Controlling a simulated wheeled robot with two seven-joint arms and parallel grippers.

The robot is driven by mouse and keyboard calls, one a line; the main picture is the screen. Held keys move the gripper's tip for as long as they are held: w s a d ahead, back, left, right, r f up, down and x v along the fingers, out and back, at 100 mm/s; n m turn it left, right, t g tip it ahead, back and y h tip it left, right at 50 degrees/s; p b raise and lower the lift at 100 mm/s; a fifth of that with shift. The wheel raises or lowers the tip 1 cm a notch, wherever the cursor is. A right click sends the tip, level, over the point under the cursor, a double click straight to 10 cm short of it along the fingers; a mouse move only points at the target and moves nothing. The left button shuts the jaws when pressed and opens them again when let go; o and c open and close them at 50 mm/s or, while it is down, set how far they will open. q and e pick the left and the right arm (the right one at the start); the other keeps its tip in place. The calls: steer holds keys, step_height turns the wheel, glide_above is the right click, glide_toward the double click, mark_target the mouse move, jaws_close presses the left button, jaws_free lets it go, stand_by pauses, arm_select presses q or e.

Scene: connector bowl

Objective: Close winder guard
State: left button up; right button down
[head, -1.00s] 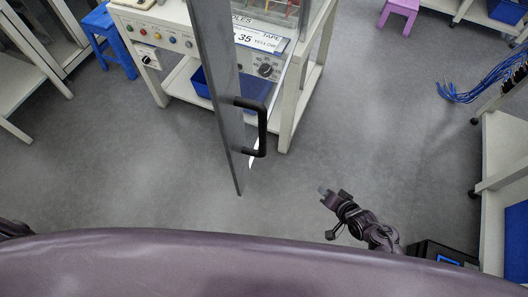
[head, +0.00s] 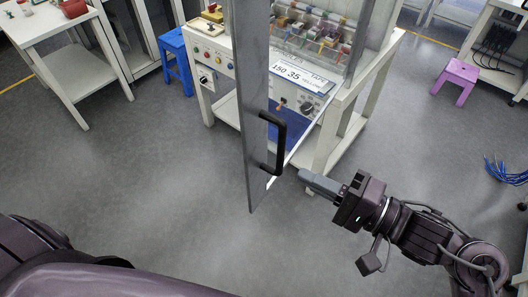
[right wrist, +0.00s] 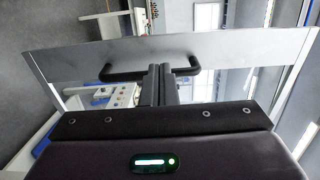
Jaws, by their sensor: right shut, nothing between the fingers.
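The winder guard (head: 246,110) is a clear panel with a grey metal frame, swung out from the machine and standing open. A black bar handle (head: 281,143) is on its near edge. My right gripper (head: 303,176) is shut and empty. In the head view its fingertips point at the handle's lower part from the right, with a small gap showing. In the right wrist view the shut fingers (right wrist: 160,68) cover the middle of the handle (right wrist: 112,73), which crosses the guard's frame (right wrist: 235,45); contact cannot be told. My left gripper is out of view.
The winder machine (head: 205,60) stands behind the guard with spools, buttons and a dial. A blue stool (head: 174,43) is at its left and a purple stool (head: 460,73) at the far right. The grey floor around the guard is clear.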

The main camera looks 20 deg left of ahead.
mark_target(249, 148)
steer(key=p+x, duration=0.1)
steer(key=x, duration=0.8)
steer(key=shift+w+a+r+p, duration=0.1)
steer(key=shift+a+p, duration=0.1)
steer(key=shift+p, duration=0.15)
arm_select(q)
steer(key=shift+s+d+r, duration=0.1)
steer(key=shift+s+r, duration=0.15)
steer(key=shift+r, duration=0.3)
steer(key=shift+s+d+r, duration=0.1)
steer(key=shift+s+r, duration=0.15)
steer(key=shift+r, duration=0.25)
arm_select(e)
steer(key=shift+a, duration=0.4)
steer(key=shift+w, duration=0.1)
